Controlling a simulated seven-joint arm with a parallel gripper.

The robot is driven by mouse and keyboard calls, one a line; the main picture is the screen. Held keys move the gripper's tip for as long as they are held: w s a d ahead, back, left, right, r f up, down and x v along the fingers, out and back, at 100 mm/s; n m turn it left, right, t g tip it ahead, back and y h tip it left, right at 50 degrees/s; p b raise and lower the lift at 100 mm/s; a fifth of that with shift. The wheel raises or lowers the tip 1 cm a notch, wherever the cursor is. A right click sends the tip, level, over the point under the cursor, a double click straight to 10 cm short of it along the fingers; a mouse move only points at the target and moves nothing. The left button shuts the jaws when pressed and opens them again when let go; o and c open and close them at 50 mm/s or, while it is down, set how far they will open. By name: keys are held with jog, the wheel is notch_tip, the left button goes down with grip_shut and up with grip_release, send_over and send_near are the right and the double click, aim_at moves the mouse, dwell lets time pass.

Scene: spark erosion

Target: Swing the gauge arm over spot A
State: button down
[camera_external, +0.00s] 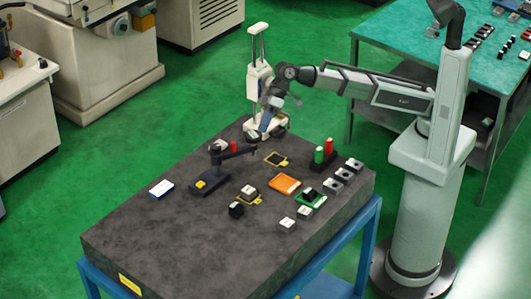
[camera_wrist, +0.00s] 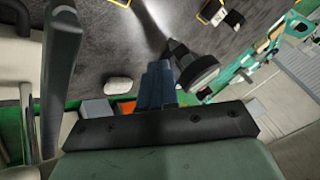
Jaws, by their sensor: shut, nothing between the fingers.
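The gauge stand (camera_external: 210,181) is black with a yellow spot on its base and stands left of the middle of the dark stone table. Its black gauge arm (camera_external: 240,153) points right, towards the back. My gripper (camera_external: 262,134) is shut and empty, low over the back of the table near the arm's free end. In the wrist view my gripper (camera_wrist: 160,80) is close beside a dark bar with a round end (camera_wrist: 197,70); I cannot tell whether they touch. Two yellow-edged spots show, one at the back (camera_external: 276,158) and one nearer the front (camera_external: 250,198). I cannot read which is A.
A white column stand (camera_external: 259,82) rises at the back edge, close to my gripper. An orange tray (camera_external: 286,184), green and red cylinders (camera_external: 324,153) and several grey blocks (camera_external: 333,185) stand on the right. The table's front left (camera_external: 150,240) is clear.

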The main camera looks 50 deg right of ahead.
jog(key=x, duration=0.7)
jog(key=shift+a+f, duration=0.2)
jog(key=shift+f, duration=0.05)
jog(key=shift+s, duration=0.1)
